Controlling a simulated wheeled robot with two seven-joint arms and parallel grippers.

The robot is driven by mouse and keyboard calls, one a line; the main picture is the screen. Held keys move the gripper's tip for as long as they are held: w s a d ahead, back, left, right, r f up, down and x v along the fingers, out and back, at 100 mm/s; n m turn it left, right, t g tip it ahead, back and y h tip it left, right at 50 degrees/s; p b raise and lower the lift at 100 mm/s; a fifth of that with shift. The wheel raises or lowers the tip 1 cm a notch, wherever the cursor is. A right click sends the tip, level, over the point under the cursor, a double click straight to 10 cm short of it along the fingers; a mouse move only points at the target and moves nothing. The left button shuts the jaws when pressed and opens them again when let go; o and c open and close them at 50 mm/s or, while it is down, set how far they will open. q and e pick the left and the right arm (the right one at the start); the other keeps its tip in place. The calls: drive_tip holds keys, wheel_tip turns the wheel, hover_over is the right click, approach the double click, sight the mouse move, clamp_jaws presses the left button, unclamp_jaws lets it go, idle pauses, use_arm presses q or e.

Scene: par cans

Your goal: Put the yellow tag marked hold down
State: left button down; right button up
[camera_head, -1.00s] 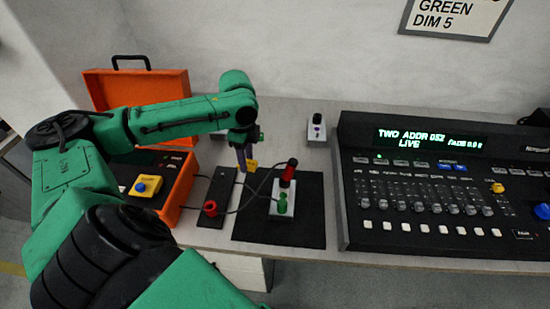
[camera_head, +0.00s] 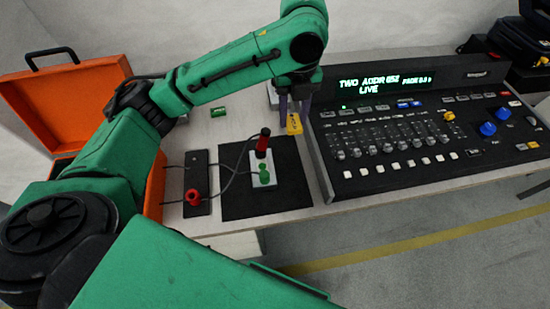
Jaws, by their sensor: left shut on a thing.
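The yellow tag (camera_head: 294,124) hangs below my left gripper (camera_head: 293,112), which is shut on it. The tag is a small yellow piece with dark marks too small to read. It is just left of the console's left edge, near the top right of the black mat. I cannot tell whether it touches the table. My left arm comes in from the left and covers part of the back of the table. My right gripper is not in view.
A lighting console (camera_head: 395,135) with a lit screen stands right. A black mat (camera_head: 290,180) bears a small white block with a red-and-black plug (camera_head: 263,142) and a green knob (camera_head: 264,176). A black strip (camera_head: 196,170) with cables lies left of it. An open orange case (camera_head: 60,95) stands left.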

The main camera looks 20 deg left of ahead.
use_arm(q)
wheel_tip(320, 180, down, 6)
drive_tip(key=s, duration=0.1)
hover_over(288, 168)
wheel_tip(288, 168, down, 7)
drive_tip(key=shift+r+b, duration=0.2)
drive_tip(key=shift+b, duration=0.1)
wheel_tip(288, 168, down, 5)
drive_tip(key=shift+f, duration=0.15)
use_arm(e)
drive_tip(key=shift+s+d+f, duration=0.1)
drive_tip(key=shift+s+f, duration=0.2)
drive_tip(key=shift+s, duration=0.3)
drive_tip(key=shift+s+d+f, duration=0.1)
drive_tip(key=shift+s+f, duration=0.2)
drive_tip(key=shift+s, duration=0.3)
use_arm(q)
drive_tip(key=shift+f, duration=0.1)
drive_tip(key=c, duration=0.7)
unclamp_jaws()
drive_tip(key=shift+c, duration=0.2)
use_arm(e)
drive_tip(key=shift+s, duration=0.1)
